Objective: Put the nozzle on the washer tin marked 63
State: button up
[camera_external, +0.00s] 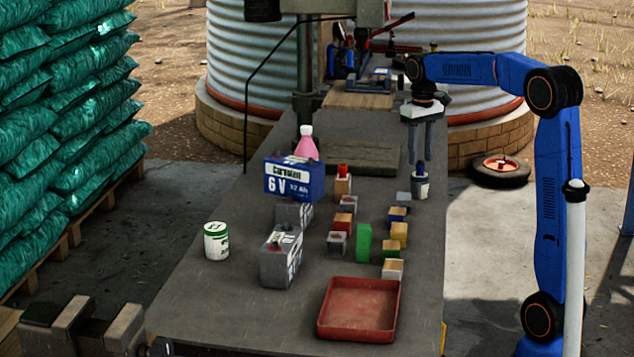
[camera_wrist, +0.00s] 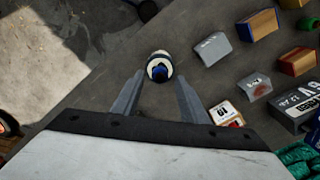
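A small upright white-and-dark cylinder with a blue tip, which looks like the nozzle (camera_external: 420,185), stands at the right side of the bench. It also shows in the wrist view (camera_wrist: 159,68). My gripper (camera_external: 422,150) is open, pointing down just above it. In the wrist view the fingers (camera_wrist: 158,84) are spread, with the cylinder just beyond and between their tips; I see no contact. Several small box-like tins stand nearby, such as a grey one (camera_wrist: 257,86) and a white-labelled one (camera_wrist: 226,113). I cannot read a clear 63 on any.
Blue (camera_external: 290,180) and grey (camera_external: 281,262) batteries, a pink bottle (camera_external: 306,143) and a green block (camera_external: 363,243) stand on the bench. A red tray (camera_external: 358,306) lies in front, with a white can (camera_external: 216,241) at left. The front-left bench top is mostly clear.

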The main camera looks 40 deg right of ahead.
notch_tip(320, 180, up, 10)
jog(key=s+a+f+t, duration=0.1)
jog(key=s+f, duration=0.2)
jog(key=s, duration=0.7)
jog(key=s+a+f+t, duration=0.1)
jog(key=s+f, duration=0.2)
jog(key=s, duration=0.7)
jog(key=s+f+t, duration=0.2)
jog(key=s+f, duration=1.2)
jog(key=s, duration=0.2)
jog(key=shift+s+a+t, duration=0.2)
jog(key=shift+a+t, duration=0.05)
jog(key=shift+t, duration=0.15)
